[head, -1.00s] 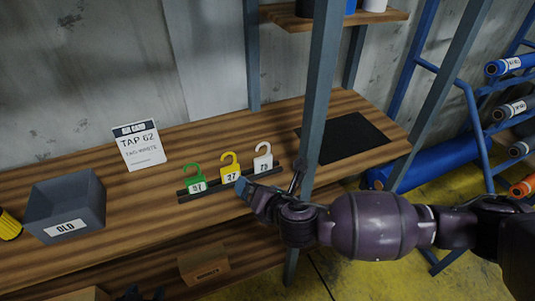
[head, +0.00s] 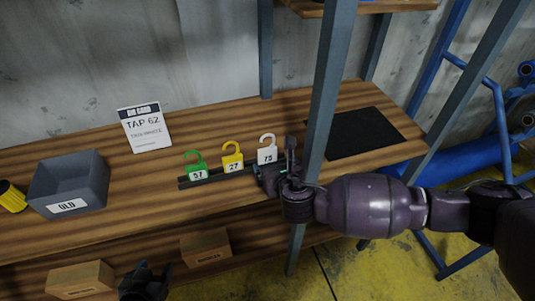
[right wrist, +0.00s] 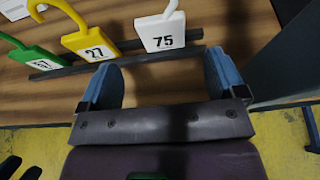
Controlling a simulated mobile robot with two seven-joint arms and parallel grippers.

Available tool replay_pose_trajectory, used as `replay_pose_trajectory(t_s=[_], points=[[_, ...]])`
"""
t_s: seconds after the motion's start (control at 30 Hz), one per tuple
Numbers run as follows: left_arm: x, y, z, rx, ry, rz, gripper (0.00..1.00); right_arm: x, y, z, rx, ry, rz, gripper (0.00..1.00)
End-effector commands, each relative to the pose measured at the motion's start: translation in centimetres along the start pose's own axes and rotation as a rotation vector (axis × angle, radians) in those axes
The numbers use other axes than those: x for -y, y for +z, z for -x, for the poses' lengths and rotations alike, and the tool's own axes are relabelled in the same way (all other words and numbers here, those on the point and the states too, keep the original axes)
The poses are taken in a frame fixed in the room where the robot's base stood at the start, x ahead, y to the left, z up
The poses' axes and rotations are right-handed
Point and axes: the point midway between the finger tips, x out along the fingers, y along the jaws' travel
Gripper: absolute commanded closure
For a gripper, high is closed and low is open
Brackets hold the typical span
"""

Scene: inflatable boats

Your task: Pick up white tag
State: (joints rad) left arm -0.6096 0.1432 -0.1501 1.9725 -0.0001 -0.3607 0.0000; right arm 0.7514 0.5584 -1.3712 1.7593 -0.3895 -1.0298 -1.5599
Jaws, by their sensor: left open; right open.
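The white tag (head: 267,151), marked 75 with a hook on top, stands upright in a dark rack (head: 215,179) on the wooden bench. It is the rightmost of three tags, beside the yellow tag (head: 232,158) and the green tag (head: 196,167). In the right wrist view the white tag (right wrist: 161,34) is just ahead of my open right gripper (right wrist: 163,75), roughly between its blue fingertips but apart from them. In the head view my right gripper (head: 268,172) is close in front of the white tag. My left gripper (head: 145,276) is low at the bottom edge, below the bench top.
A grey metal post (head: 325,90) rises just right of my right gripper. A dark mat (head: 362,133) lies right of the post. Cardboard boxes (head: 206,247) sit on the lower shelf.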

Motion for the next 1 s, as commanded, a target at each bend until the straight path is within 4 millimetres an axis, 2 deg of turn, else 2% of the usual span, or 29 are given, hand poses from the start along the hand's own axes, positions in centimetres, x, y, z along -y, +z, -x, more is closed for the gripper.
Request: replay_pose_trajectory(t_s=[0.27, 0.63, 1.0], points=[[-0.1, -0.1, 0.0, -0.002, 0.0, 0.003, 0.43, 0.0, 0.1, -1.5, 0.001, 0.0, 0.0, 0.11], [-0.1, -0.3, 0.1, -0.003, 0.0, 0.003, 0.43, 0.2, 0.2, -5.6, 0.0, 0.0, -0.001, 0.11], [-0.1, -0.2, 0.1, -0.002, 0.0, 0.003, 0.43, 0.2, 0.2, -6.2, 0.0, 0.001, -0.002, 0.11]])
